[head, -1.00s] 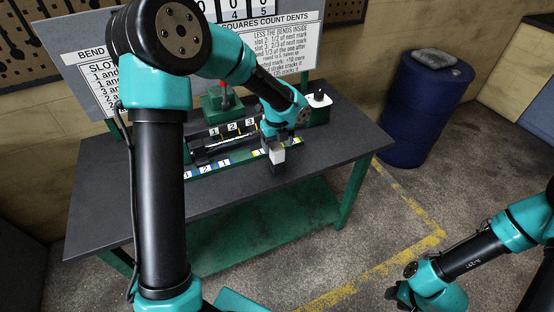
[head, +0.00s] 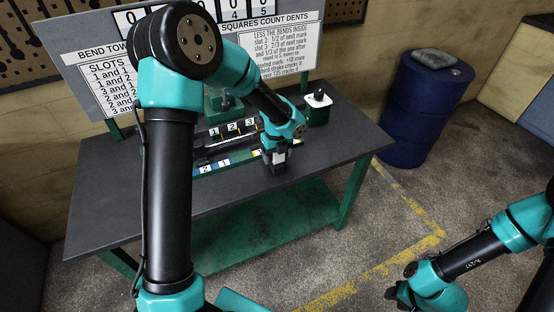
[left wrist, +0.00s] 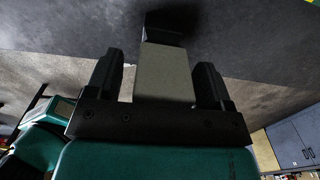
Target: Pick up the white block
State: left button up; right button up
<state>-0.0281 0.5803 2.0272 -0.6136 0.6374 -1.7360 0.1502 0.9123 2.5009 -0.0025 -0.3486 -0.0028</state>
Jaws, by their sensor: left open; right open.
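The white block (head: 279,157) is near the front of the dark workbench top (head: 115,195) in the head view. My left gripper (head: 276,163) points down around it, with dark fingers beside it. In the left wrist view the pale block (left wrist: 165,72) sits between the two open fingers of my left gripper (left wrist: 157,80). A gap shows on the block's left; its right side looks close to the other finger. A dark piece (left wrist: 165,30) shows at the block's far end. My right gripper (head: 398,296) hangs over the floor at lower right, away from the bench.
A numbered slot fixture (head: 231,128) and a numbered strip (head: 215,167) lie left of the block. A green box with a white top (head: 318,103) stands behind right. A signboard (head: 90,50) rises at the back. A blue barrel (head: 424,110) stands right of the bench.

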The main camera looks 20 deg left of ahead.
pick_arm(q)
grip_shut()
dwell(0.6)
